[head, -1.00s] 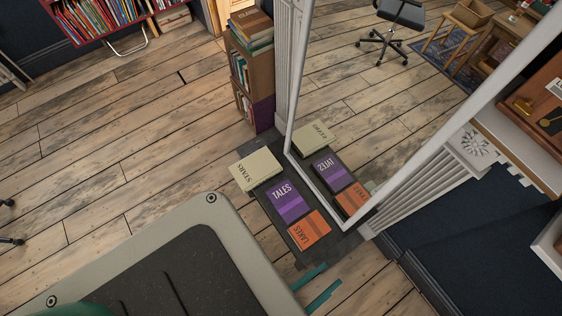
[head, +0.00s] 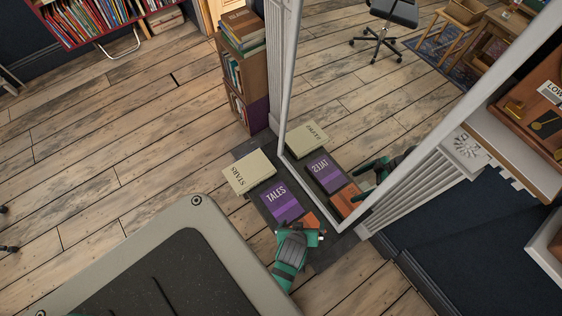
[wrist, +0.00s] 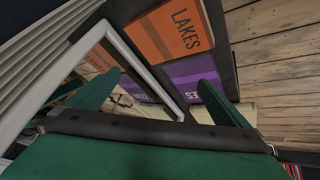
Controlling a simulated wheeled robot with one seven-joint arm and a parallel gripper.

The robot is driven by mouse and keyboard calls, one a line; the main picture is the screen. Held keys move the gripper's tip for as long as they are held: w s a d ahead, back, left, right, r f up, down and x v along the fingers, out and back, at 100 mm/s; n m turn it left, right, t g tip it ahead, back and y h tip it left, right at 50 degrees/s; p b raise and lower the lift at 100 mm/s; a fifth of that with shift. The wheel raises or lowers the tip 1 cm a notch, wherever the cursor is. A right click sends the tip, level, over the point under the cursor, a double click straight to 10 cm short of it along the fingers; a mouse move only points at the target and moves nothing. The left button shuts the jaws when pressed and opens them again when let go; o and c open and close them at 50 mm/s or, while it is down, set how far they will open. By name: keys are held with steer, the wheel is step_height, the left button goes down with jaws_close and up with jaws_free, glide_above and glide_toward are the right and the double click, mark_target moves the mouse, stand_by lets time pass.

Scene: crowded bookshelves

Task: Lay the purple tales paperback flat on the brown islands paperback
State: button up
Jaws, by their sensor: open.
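The purple TALES paperback (head: 274,195) lies flat on a dark mat on the floor, between a cream STARS book and an orange LAKES book. Part of the purple paperback (wrist: 180,72) shows in the wrist view, partly behind a finger. The brown paperback (head: 241,20), its title too small to read surely, lies on top of the stack on the small bookcase. My gripper (head: 304,232) is open and empty above the orange book, just below the purple paperback in the head view. Its fingers (wrist: 160,82) are spread in the wrist view.
A white-framed mirror (head: 285,90) stands against the mat's right side and reflects the books and my gripper. The STARS book (head: 249,173) and LAKES book (wrist: 168,30) flank the purple one. The small bookcase (head: 258,93) stands behind. Plank floor left is clear.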

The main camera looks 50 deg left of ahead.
mark_target(282, 203)
steer(key=a+n+g, duration=0.1)
steer(key=a, duration=0.1)
steer(key=w+a+f+n+g, duration=0.1)
steer(key=a, duration=0.2)
steer(key=w+a+f+n+g+h, duration=0.1)
steer(key=a, duration=0.1)
steer(key=shift+a, duration=0.25)
steer(key=a+r+n+g+h, duration=0.2)
steer(key=a+n+g, duration=0.15)
steer(key=a, duration=0.35)
steer(key=shift+n+t, duration=0.35)
steer(key=shift+t, duration=0.1)
step_height(282, 203, down, 4)
steer(key=shift+s, duration=0.15)
steer(key=shift+d+f, duration=0.2)
steer(key=shift+f, duration=2.85)
steer(key=c, duration=0.9)
steer(key=shift+r, duration=0.1)
